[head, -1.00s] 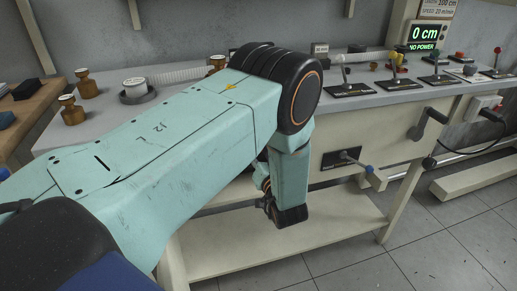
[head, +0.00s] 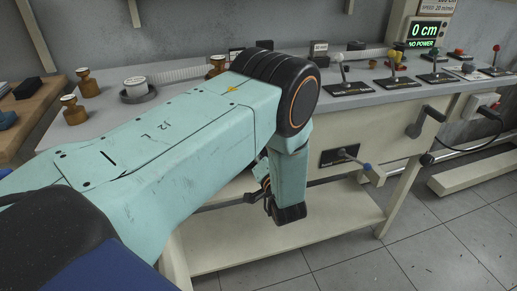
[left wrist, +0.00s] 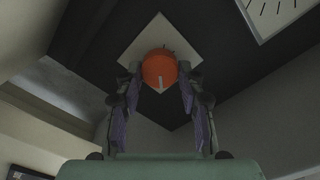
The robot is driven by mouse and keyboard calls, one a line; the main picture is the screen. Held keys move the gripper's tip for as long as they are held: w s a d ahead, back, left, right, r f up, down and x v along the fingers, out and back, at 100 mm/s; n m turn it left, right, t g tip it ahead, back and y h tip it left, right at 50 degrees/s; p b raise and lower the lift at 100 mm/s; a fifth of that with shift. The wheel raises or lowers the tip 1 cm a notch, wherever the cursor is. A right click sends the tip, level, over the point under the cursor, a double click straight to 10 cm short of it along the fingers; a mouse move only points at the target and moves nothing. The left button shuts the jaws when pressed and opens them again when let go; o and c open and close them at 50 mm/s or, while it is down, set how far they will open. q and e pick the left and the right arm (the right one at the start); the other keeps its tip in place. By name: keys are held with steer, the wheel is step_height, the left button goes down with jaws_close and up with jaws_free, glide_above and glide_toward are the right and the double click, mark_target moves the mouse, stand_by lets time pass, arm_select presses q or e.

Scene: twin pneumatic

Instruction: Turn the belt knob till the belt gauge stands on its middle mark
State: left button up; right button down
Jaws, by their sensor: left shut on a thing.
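The belt knob (left wrist: 159,69) is a round orange-red knob with a pale mark near its lower edge. In the left wrist view it sits on a white diamond-shaped plate (left wrist: 143,36) on a dark panel. My left gripper (left wrist: 160,76) has its fingers on both sides of the knob and is shut on it. Part of a white dial face with black tick marks (left wrist: 275,12) shows at the top right. Its needle is not visible. In the head view my left arm crosses the bench and hides the knob and fingertips. My right gripper is out of view.
The bench (head: 395,98) carries several levers and brass weights (head: 74,110). A green display (head: 423,30) reads 0 cm and NO POWER. A black crank (head: 425,121) and a blue-tipped handle (head: 355,160) stick out in front. A low shelf (head: 335,223) runs beneath.

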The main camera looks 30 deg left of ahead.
arm_select(q)
steer(key=o, duration=1.2)
steer(key=shift+c, duration=0.2)
steer(key=v, duration=0.7)
steer(key=shift+s, duration=0.2)
steer(key=shift+d, duration=0.15)
